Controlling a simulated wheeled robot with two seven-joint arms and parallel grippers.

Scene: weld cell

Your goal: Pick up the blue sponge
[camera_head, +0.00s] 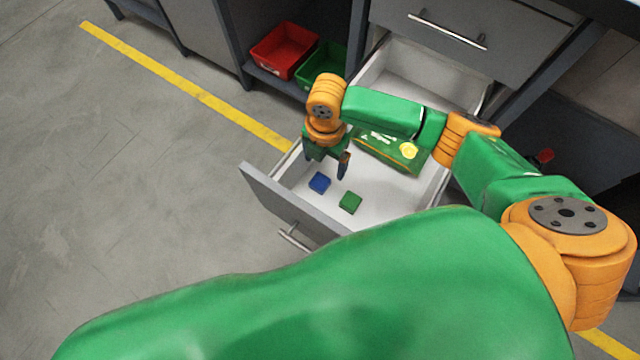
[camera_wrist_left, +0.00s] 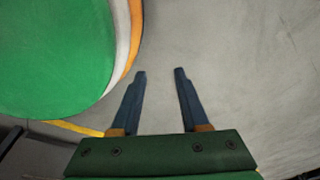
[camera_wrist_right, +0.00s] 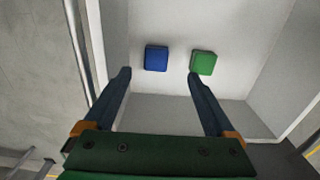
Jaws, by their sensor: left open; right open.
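The blue sponge (camera_head: 319,182) lies flat on the white floor of an open drawer in the head view. It also shows in the right wrist view (camera_wrist_right: 156,58), beyond and between my right fingertips. A green sponge (camera_head: 350,202) lies beside it, apart from it, and shows in the right wrist view (camera_wrist_right: 203,62) near the right-hand fingertip. My right gripper (camera_head: 327,172) is open and empty above the drawer, close to the blue sponge. My left gripper (camera_wrist_left: 160,72) is open and empty over bare floor in the left wrist view.
The open drawer (camera_head: 262,198) has raised walls around the sponges. A green box (camera_head: 392,150) with a yellow mark lies at its back, partly behind my arm. A red bin (camera_head: 284,50) and a green bin (camera_head: 322,64) stand on a shelf behind. Free floor lies left.

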